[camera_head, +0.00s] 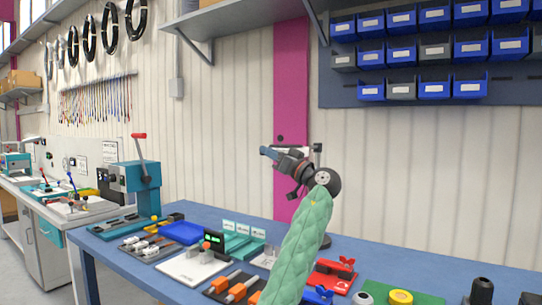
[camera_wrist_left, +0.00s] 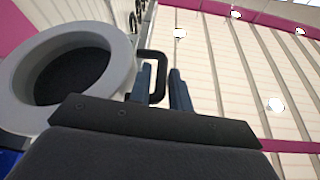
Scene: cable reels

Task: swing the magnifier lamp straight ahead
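In the left wrist view the magnifier lamp's head shows as a thick grey ring (camera_wrist_left: 118,62) with a dark centre. A black loop handle (camera_wrist_left: 152,52) sticks out from its right side. My left gripper (camera_wrist_left: 162,72) has its two blue-grey fingers apart, with the handle's outer bar between them; firm contact on both sides is not visible. In the head view my left gripper (camera_head: 266,152) is above the bench by the magenta wall strip, pointing left, at the end of my green-sleeved arm. The lamp is mostly hidden there. My right gripper is not in view.
The blue bench (camera_head: 345,252) carries a blue tray (camera_head: 182,233), a teal lever press (camera_head: 140,180), orange-handled tools and a green mat with a yellow ring (camera_head: 400,297). Blue bins (camera_head: 401,55) hang on the wall at right. Air above the bench's right side is clear.

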